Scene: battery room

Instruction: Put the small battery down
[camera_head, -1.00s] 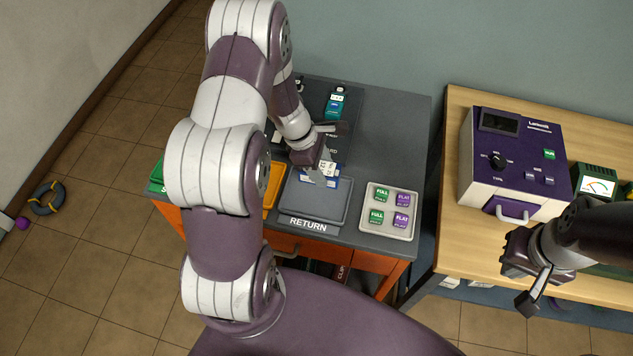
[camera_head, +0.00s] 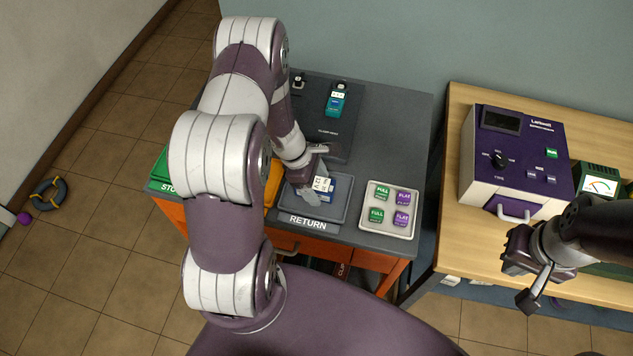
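The small battery (camera_head: 324,184), white-labelled with a blue part, is at my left gripper (camera_head: 312,180), over the grey tray marked RETURN (camera_head: 335,215). The gripper appears closed on it, with a grey fingertip crossing its near left side; part of the grip is hidden by my arm. I cannot tell whether the battery touches the tray floor. My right gripper (camera_head: 528,280) is open and empty at the front edge of the wooden bench.
A light tray (camera_head: 390,226) holds green FULL and purple FLAT blocks right of the RETURN tray. A purple tester (camera_head: 520,160) is on the wooden bench (camera_head: 455,215). Grey tabletop (camera_head: 395,130) at the back right is clear.

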